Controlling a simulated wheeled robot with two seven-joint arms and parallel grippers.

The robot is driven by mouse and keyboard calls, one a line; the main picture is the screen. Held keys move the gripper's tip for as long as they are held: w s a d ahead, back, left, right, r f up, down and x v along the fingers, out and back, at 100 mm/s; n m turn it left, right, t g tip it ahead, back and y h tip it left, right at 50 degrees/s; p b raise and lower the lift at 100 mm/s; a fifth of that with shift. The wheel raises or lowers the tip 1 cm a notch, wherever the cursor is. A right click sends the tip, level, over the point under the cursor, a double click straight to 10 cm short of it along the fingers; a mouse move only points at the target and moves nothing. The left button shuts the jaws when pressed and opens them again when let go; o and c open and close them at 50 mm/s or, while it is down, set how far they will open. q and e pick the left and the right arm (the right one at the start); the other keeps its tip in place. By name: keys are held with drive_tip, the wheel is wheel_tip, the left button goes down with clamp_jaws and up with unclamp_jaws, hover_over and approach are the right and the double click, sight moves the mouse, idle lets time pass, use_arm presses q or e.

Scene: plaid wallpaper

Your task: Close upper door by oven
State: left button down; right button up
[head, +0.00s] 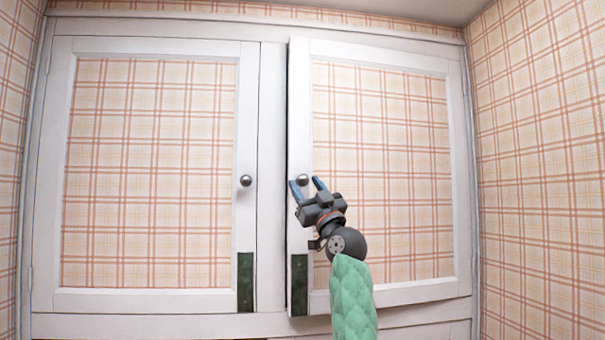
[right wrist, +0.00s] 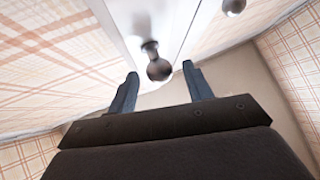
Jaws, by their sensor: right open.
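The right upper door (head: 380,170) has a white frame and a plaid panel. Its left edge stands slightly out from the cabinet frame, so it looks a little ajar. Its round metal knob (head: 303,179) is near that edge; it also shows in the right wrist view (right wrist: 159,69). My right gripper (head: 306,184) is open, its two blue fingers pointing up at the knob. In the right wrist view the knob appears between the open fingertips (right wrist: 160,73); I cannot tell whether they touch it. My left gripper is not in view.
The left upper door (head: 150,170) looks shut and has its own knob (head: 246,180). Dark green patches sit low on both doors' inner edges. Plaid walls (head: 545,170) close in on either side. The space before the left door is clear.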

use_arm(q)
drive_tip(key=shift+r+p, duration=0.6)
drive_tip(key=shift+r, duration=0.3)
use_arm(e)
drive_tip(key=shift+x, duration=1.3)
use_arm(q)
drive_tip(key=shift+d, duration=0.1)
